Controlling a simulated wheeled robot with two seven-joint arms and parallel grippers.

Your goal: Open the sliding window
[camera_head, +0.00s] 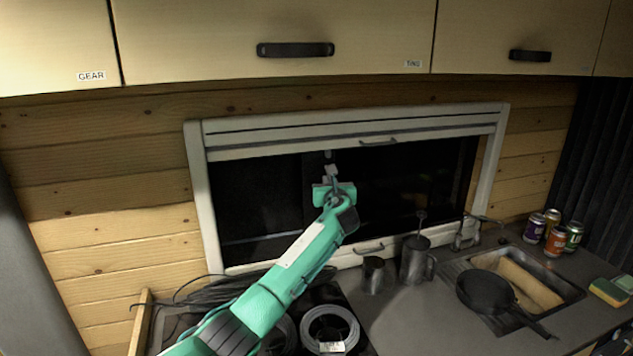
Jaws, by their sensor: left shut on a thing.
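The sliding window (258,195) has dark panes in a white frame (203,200) on the plank wall. A vertical edge between panes shows left of my gripper. My left gripper (331,170) reaches up from the lower left to the middle of the window. It is shut on a small part in front of the dark pane, which looks like the window's handle; the jaws hide most of it. I cannot tell from the dark glass how far the window stands open. My right gripper is not in view.
A blind rail with a handle (378,143) spans the window top; another handle (369,248) is on the lower frame. Below are a metal jug (416,262), a mug (373,278), cable coils (330,328), a pan (487,292) over the sink and several cans. Cabinets hang above.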

